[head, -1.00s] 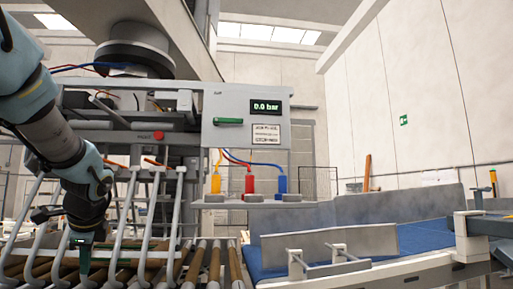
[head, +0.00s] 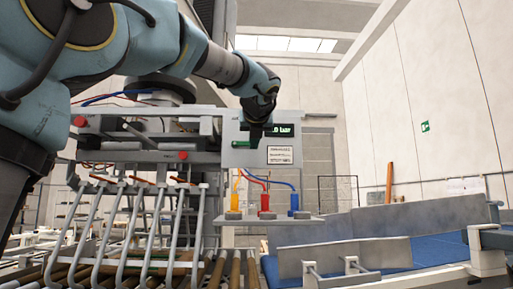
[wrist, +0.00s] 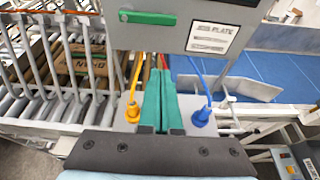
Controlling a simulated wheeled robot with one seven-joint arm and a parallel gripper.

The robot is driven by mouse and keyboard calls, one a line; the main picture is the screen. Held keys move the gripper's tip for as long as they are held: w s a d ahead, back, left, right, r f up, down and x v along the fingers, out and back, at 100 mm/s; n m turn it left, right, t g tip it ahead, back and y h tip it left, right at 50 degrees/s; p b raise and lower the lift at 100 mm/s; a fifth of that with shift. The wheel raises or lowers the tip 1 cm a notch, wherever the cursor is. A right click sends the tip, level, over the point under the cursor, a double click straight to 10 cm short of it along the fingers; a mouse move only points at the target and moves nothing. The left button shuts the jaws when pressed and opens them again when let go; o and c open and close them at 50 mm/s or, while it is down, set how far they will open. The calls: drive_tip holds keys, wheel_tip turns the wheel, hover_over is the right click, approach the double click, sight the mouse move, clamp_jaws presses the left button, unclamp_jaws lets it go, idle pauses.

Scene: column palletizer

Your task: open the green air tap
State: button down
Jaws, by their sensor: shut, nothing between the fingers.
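The green air tap (head: 238,144) is a horizontal lever on the grey control panel (head: 285,172). In the wrist view the lever (wrist: 147,17) lies level near the top, just above and slightly left of my fingertips. My gripper (head: 255,143) is in front of the panel in the head view, covering part of the tap area. In the wrist view its green fingers (wrist: 161,72) are closed together with nothing between them, and look apart from the lever. A green-lit display (head: 284,130) is partly hidden by my wrist; "bar" is readable.
Below the panel, a shelf (head: 280,219) carries yellow, red and blue hose connectors (head: 265,203). A roller conveyor with upright metal bars (head: 128,235) is at lower left. A blue belt conveyor (head: 440,250) is at right.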

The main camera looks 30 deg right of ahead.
sight(245, 143)
drive_tip(key=p+x, duration=0.3)
drive_tip(key=x, duration=0.6)
drive_tip(key=shift+w+d+f, duration=0.1)
drive_tip(key=shift+w, duration=0.25)
wheel_tip(245, 143, up, 3)
drive_tip(key=shift+r+p, duration=0.15)
drive_tip(key=shift+p, duration=0.85)
drive_tip(key=shift+w+r, duration=0.1)
drive_tip(key=shift+w, duration=0.05)
drive_tip(key=shift+r, duration=0.15)
drive_tip(key=shift+d+r, duration=0.1)
